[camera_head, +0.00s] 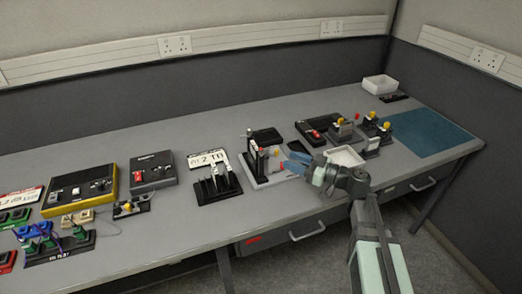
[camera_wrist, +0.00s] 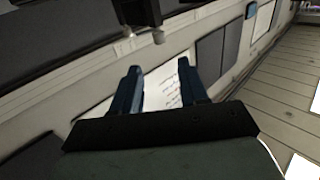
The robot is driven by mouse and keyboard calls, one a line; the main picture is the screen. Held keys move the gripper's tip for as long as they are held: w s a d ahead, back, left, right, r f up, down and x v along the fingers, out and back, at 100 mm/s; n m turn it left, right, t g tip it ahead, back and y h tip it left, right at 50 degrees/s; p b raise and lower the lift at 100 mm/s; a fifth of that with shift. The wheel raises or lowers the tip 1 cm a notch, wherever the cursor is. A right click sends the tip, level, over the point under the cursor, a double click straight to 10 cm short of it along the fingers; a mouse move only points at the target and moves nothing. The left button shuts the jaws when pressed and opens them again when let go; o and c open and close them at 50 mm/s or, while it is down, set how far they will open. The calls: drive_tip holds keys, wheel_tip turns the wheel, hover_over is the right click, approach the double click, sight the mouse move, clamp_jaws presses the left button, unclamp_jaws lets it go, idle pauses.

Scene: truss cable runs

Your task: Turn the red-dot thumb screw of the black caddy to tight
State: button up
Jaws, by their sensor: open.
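My gripper (camera_head: 290,163) is open, its blue fingers beside a grey-based fixture (camera_head: 262,180) with upright posts and small red parts. In the wrist view its two blue fingers (camera_wrist: 160,72) stand apart with nothing held between them. Small fixtures with yellow knobs stand to the right in the head view: a dark one (camera_head: 383,131) and greyish ones (camera_head: 341,134). I cannot tell which of these is the black caddy. The red-dot thumb screw is too small to make out. A dark part with pale round ends (camera_wrist: 140,18) shows at the top of the wrist view, beyond the fingers.
A white tray (camera_head: 346,157) lies just right of my gripper. A black slotted rack (camera_head: 218,187) stands to the left. Consoles (camera_head: 153,171) and coloured blocks fill the left bench. A blue mat (camera_head: 425,132) at the right is clear. A white bin (camera_head: 380,85) stands behind.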

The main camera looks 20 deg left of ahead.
sight(261, 149)
drive_tip(key=a, duration=0.8)
drive_tip(key=w+a, duration=0.1)
drive_tip(key=a, duration=0.3)
drive_tip(key=shift+a, duration=0.1)
drive_tip(key=shift+c, duration=0.2)
clamp_jaws()
